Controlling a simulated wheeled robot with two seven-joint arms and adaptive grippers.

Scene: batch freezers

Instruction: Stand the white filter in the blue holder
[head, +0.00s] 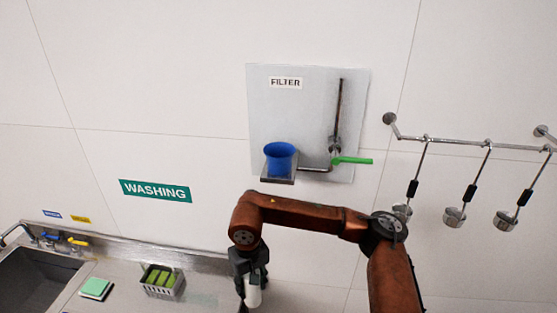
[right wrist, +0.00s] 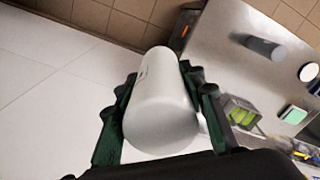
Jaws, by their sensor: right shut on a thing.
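The white filter (right wrist: 160,105) is a smooth white cylinder between the fingers of my right gripper (right wrist: 165,95) in the right wrist view. In the head view my right gripper (head: 253,283) points down, shut on the filter, and the filter's lower end (head: 253,297) shows below the fingers. The blue holder (head: 280,158) is an open cup on a small metal shelf on the wall panel marked FILTER. The gripper and filter are below the holder in the picture, apart from it. The inside bottom of the holder is hidden. My left gripper is not in view.
A pipe with a green lever (head: 351,160) is right of the holder. Several ladles (head: 468,195) hang from a rail at right. The metal counter with a sink (head: 38,275), a sponge (head: 96,288) and a wire basket (head: 162,281) is at lower left. A grey cylinder (right wrist: 264,48) lies on the counter.

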